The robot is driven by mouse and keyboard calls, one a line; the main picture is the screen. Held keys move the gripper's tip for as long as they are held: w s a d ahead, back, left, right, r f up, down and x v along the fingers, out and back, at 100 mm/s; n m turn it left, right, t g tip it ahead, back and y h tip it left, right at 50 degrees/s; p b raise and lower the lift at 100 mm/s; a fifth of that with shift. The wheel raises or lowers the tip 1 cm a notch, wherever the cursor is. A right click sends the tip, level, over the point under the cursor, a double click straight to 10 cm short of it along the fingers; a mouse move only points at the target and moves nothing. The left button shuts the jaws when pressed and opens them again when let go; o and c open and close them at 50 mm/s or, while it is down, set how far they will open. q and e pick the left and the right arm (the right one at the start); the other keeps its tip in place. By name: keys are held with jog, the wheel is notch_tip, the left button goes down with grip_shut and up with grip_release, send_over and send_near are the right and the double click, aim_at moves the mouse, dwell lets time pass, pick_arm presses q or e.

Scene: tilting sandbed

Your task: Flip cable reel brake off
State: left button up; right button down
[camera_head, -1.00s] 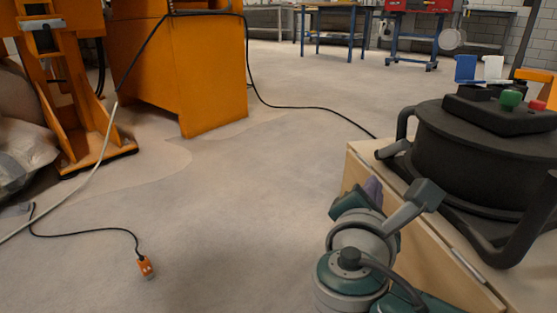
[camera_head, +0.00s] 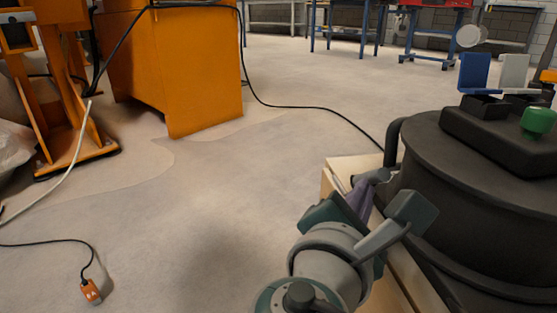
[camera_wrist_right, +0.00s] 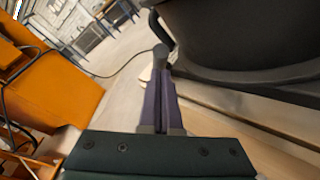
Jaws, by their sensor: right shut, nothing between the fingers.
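The black cable reel (camera_head: 440,190) stands at the right on a pale wooden top, and its dark drum also fills the upper right of the right wrist view (camera_wrist_right: 240,35). A small grey lever-like part with a rounded end (camera_head: 376,176) sticks out at its left foot; it also shows in the right wrist view (camera_wrist_right: 161,54). I cannot tell for sure that it is the brake. My right gripper (camera_head: 361,194) has purple fingers, shut and empty, pointing at this part. The fingertips are very close to it; I cannot tell if they touch. My left gripper is out of view.
A green knob (camera_head: 538,121) and blue (camera_head: 474,72) and white (camera_head: 514,72) upright flaps sit on the reel's top. The wooden top's edge (camera_head: 340,166) lies under the gripper. A black cable (camera_head: 300,107) crosses the floor. An orange cabinet (camera_head: 190,80) stands at left.

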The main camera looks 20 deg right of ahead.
jog(key=shift+a, duration=0.1)
jog(key=r+g+p, duration=0.1)
jog(key=p, duration=0.2)
jog(key=n+g+y+p, duration=0.1)
jog(key=p, duration=0.3)
jog(key=shift+w+r, duration=0.4)
jog(key=w+r+n+g+y+p, duration=0.1)
jog(key=p, duration=0.1)
jog(key=w+d+r+n+g+y+p, duration=0.1)
jog(key=w+g+p, duration=0.1)
jog(key=p, duration=0.1)
jog(key=w+g+p, duration=0.1)
jog(key=p, duration=0.1)
jog(key=shift+w+d+r+n+y+p, duration=0.2)
jog(key=shift+r+n+y+p, duration=0.15)
jog(key=shift+r+n+y, duration=0.05)
